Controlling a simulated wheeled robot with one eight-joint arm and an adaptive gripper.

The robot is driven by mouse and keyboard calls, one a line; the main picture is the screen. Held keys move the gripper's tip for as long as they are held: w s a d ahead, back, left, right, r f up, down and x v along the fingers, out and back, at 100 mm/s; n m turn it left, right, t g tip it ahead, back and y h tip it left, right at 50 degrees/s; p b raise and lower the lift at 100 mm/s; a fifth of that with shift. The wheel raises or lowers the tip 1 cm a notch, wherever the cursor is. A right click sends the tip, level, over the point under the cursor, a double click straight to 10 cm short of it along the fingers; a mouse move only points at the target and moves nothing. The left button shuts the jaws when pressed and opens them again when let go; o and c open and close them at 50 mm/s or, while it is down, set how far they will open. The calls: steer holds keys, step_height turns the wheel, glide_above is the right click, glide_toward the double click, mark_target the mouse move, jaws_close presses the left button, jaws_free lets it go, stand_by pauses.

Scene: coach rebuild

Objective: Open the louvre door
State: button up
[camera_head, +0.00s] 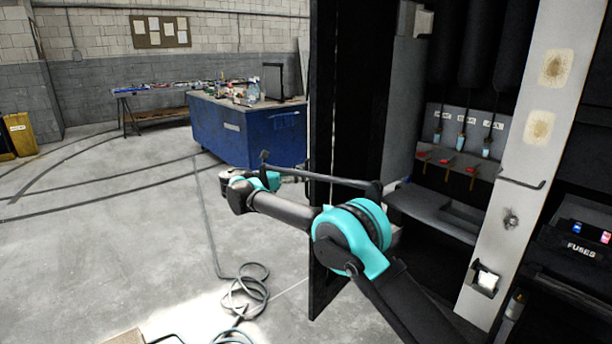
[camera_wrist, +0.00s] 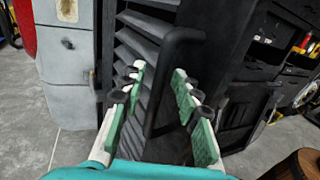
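The louvre door (camera_wrist: 133,48) shows dark slanted slats in the wrist view. Its dark bar handle (camera_wrist: 163,75) runs lengthwise between the fingers of my gripper (camera_wrist: 159,82). The green-padded fingers are open, one on each side of the bar, with gaps visible. In the head view a tall dark panel (camera_head: 345,90), apparently this door, is seen nearly edge-on beside the open bay. My arm reaches left past its lower part; the fingers cannot be made out there.
The bay holds red-handled tools (camera_head: 447,165) above a grey shelf (camera_head: 435,208). A pale post (camera_head: 530,130) and a fuse box (camera_head: 585,240) stand at the right. A blue workbench (camera_head: 245,130) is behind.

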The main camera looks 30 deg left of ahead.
steer(key=v, duration=0.7)
steer(key=shift+s, duration=0.2)
steer(key=shift+a, duration=0.15)
